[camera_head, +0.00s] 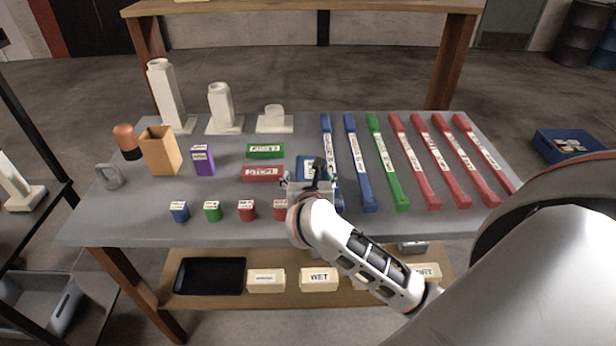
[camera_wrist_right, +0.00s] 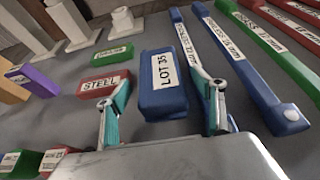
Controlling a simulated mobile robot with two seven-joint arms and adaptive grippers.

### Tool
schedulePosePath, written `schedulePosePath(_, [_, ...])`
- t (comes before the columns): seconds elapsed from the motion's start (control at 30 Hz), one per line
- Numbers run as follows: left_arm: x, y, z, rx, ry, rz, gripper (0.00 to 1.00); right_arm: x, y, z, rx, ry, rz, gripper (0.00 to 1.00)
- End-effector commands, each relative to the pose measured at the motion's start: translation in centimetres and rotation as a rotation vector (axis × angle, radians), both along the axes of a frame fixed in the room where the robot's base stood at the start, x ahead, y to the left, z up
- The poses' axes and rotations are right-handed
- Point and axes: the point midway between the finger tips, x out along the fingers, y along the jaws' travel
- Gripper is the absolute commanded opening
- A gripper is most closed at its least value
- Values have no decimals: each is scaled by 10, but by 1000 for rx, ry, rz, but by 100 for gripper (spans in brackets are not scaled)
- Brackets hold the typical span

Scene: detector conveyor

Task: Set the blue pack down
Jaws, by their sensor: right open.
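The blue pack with a white "LOT 35" label (camera_wrist_right: 162,70) lies between the spread fingers of my right gripper (camera_wrist_right: 160,92) in the right wrist view. Gaps show on both sides of it, and it appears to rest on the grey table top (camera_head: 270,128). In the head view the blue pack (camera_head: 305,161) is partly hidden behind my right gripper (camera_head: 314,182), which is open at the table's middle. My left gripper is not in view.
A red "STEEL" block (camera_head: 263,174) and green block (camera_head: 265,151) lie left of the pack. Long blue bars (camera_head: 360,165) lie close on the right, then green and red bars. Small labelled cubes (camera_head: 212,212) line the front. White stepped pieces (camera_head: 222,110) stand behind.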

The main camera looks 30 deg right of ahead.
Motion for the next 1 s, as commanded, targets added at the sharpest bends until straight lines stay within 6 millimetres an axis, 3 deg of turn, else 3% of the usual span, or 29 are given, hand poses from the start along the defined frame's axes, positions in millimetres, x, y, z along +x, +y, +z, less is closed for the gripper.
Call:
schedulePosePath(0.2, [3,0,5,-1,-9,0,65,22,-14,-11,-2,0,0,68])
schedulePosePath(0.5, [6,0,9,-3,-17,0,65,26,-16,-13,0,0,1,68])
schedulePosePath(0.73, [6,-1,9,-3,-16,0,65,26,-16,-13,0,0,0,13])
schedulePosePath(1.0, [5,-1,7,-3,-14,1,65,26,-16,-11,-2,-4,1,13])
